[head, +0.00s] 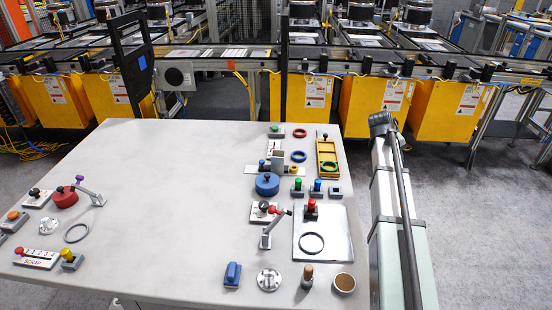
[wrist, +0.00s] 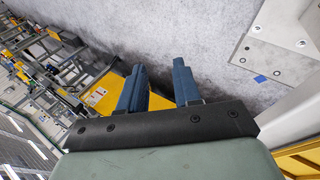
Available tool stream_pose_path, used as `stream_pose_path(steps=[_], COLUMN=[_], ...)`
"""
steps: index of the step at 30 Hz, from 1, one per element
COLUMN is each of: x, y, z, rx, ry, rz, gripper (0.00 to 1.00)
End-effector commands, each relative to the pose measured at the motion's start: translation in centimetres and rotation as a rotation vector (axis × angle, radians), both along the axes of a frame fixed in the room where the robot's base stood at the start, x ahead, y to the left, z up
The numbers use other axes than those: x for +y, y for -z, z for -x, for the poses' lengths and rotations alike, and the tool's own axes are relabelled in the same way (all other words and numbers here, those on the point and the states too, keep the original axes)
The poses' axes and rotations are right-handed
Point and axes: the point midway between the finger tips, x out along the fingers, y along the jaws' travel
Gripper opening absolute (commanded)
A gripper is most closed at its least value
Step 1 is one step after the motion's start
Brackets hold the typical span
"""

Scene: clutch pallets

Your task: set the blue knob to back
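A blue round body (head: 267,184) with a small dark piece at its back edge sits right of the table's middle in the head view. A smaller blue upright block (head: 232,274) stands near the table's front edge. I cannot tell for certain which of the two is the blue knob, and no position marks are readable. My gripper (wrist: 160,72) shows in the wrist view with its two blue fingers apart and nothing between them. It is over grey floor there, away from both blue things. I cannot make out its fingers in the head view.
The pale table (head: 160,200) is clear through its middle. Right of the blue round body are small push buttons (head: 316,189) and a metal plate (head: 323,240); a red-tipped lever (head: 272,228) stands in front. A red round body (head: 64,197) is at left. Yellow machines (head: 380,105) line the back.

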Motion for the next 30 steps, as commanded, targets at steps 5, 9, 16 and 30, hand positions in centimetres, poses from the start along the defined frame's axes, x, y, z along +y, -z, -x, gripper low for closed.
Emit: stream_pose_path(steps=[5, 9, 16, 30], x=[9.2, 16.1, 27.4, 46.3], y=[-2.3, -3.9, -6.6, -11.6], z=[-1.4, -1.6, -0.5, 5.6], rx=[-0.091, -0.152, -0.229, -0.301], ry=[0.076, 0.144, 0.257, 0.480], rz=[-0.089, -0.162, -0.288, -0.509], gripper=[0.33, 0.33, 0.33, 0.33])
